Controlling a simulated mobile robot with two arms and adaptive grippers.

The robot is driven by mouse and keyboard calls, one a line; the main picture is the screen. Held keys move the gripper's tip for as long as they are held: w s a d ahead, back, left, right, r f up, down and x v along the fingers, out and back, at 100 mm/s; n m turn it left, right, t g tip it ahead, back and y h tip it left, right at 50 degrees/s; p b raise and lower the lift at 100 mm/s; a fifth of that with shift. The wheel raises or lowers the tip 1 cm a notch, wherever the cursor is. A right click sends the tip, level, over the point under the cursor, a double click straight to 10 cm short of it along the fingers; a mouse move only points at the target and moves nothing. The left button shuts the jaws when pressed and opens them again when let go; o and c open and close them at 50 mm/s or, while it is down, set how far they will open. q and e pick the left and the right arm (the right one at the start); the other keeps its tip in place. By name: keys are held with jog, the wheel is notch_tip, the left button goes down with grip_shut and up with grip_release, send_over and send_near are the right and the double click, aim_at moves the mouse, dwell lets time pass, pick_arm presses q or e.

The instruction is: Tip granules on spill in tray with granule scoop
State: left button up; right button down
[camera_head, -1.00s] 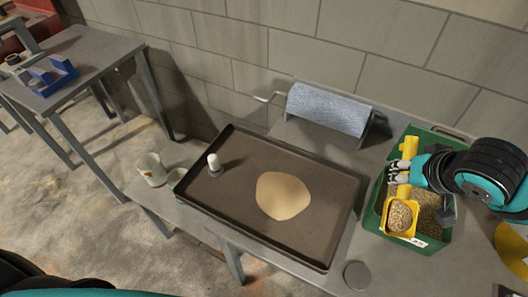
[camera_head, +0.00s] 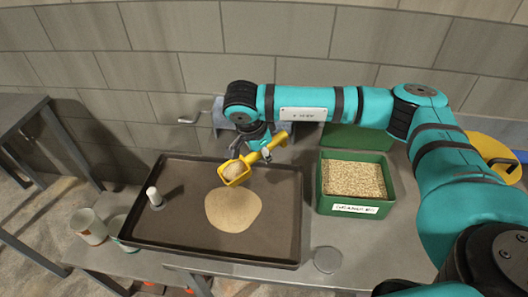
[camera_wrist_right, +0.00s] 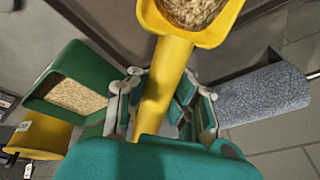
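The yellow granule scoop (camera_head: 236,171) holds a heap of granules and hangs above the far part of the dark tray (camera_head: 165,232). My right gripper (camera_head: 268,152) is shut on the scoop's handle. The right wrist view shows the yellow handle (camera_wrist_right: 165,85) between the fingers and granules (camera_wrist_right: 193,10) in the bowl. The tan spill (camera_head: 232,211) lies in the tray, just nearer than the scoop. The green bin of granules (camera_head: 354,182) stands right of the tray. My left gripper is not in view.
A white cylinder (camera_head: 153,196) stands in the tray's left part. A cup (camera_head: 88,226) stands left of the tray. A round grey disc (camera_head: 327,260) lies on the bench in front of the bin. The blue paper roll is behind my right arm and shows in the wrist view (camera_wrist_right: 262,94).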

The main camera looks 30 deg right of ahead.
aim_at(251, 154)
jog(key=a+h, duration=0.1)
jog(key=h, duration=0.1)
jog(key=a+r+h+p, duration=0.2)
jog(key=a+h, duration=0.1)
jog(key=shift+s+t+h, duration=0.1)
jog(key=shift+t+h, duration=0.2)
jog(key=a+h+p, duration=0.1)
jog(key=p, duration=0.1)
jog(key=r+h+p, duration=0.1)
jog(key=p, duration=0.1)
jog(key=shift+s+a+n+h, duration=0.1)
jog(key=shift+a+n+h, duration=0.2)
jog(key=shift+a+n, duration=0.1)
jog(key=shift+a+h+p, duration=0.3)
jog(key=shift+h+p, duration=0.1)
jog(key=shift+p, duration=0.15)
jog(key=shift+a+f+t+h, duration=0.2)
jog(key=shift+a+t+h, duration=0.2)
jog(key=shift+a+h, duration=0.2)
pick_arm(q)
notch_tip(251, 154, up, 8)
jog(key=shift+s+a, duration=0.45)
pick_arm(e)
jog(key=shift+d, duration=0.1)
jog(key=shift+s, duration=0.1)
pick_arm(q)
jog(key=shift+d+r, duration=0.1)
